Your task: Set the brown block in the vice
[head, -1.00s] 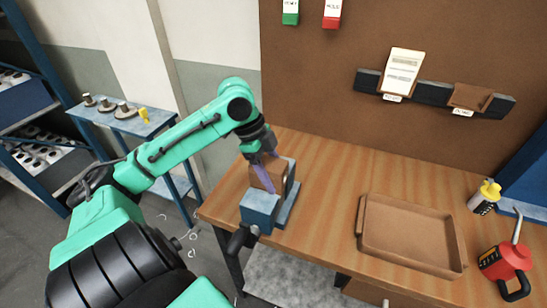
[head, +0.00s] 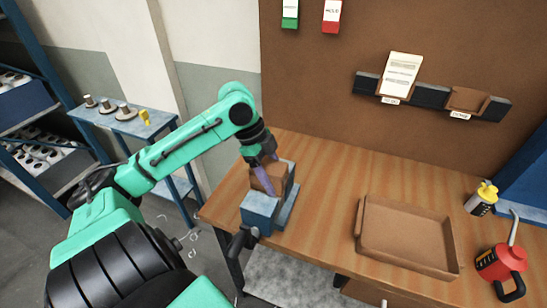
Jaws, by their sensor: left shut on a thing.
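The brown block (head: 267,180) is in the blue vice (head: 262,210) at the left end of the workbench, between its front and back jaws. My left gripper (head: 264,178) comes down from above with its purple fingers shut on the block. Whether the block rests on the vice's bed is hidden by the fingers and the front jaw. The vice's dark handle (head: 238,243) points out over the bench's front edge. My right gripper is not in view.
An empty brown tray (head: 408,240) lies on the wooden workbench (head: 325,185). A red oil can (head: 503,264) and a yellow-topped bottle (head: 482,198) stand at the right. A small side table (head: 150,124) stands left. The bench's middle is clear.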

